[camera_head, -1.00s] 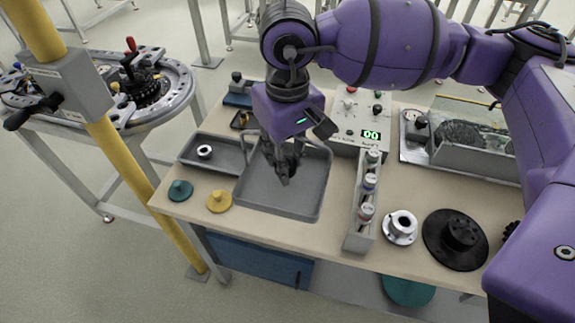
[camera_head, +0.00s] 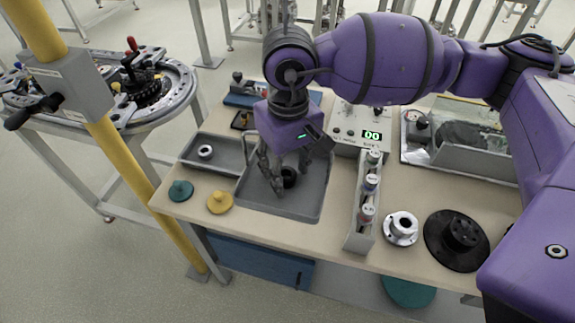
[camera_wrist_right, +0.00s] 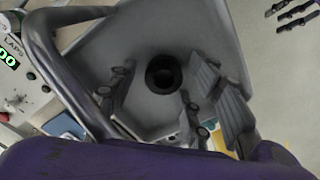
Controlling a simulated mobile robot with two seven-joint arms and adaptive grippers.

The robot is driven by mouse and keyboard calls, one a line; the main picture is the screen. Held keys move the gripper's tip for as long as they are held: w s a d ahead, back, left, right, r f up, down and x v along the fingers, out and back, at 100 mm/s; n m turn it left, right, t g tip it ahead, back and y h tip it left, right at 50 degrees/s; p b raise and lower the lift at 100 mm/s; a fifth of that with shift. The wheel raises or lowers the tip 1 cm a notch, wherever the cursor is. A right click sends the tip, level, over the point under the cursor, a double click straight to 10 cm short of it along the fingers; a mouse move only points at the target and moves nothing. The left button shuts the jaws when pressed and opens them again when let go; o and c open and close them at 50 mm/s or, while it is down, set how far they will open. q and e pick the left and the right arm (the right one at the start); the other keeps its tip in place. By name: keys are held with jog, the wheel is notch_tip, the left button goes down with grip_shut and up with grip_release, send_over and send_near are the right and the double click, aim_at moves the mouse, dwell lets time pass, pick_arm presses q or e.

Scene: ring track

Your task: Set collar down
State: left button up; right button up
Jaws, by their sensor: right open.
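A dark round collar (camera_head: 289,179) with a hole in its middle is in the large grey tray (camera_head: 308,205). In the right wrist view, the black collar (camera_wrist_right: 163,74) sits on the pale grey tray floor, apart from the fingers. My right gripper (camera_head: 286,172) is above the tray with its fingers spread to either side of the collar. My left gripper is not in view.
A smaller grey tray (camera_head: 222,165) to the left holds a small ring (camera_head: 205,152). Teal (camera_head: 180,190) and yellow (camera_head: 220,202) knobbed discs lie at the front edge. A bottle rack (camera_head: 362,228), a silver flange (camera_head: 402,228) and a black hub (camera_head: 456,240) stand to the right.

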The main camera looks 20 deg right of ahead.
aim_at(288, 173)
jog(key=shift+r, duration=0.3)
jog(key=shift+w+r, duration=0.1)
jog(key=shift+r, duration=0.25)
pick_arm(q)
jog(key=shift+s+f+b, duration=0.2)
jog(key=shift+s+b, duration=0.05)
jog(key=shift+b, duration=0.05)
pick_arm(e)
notch_tip(288, 173, up, 11)
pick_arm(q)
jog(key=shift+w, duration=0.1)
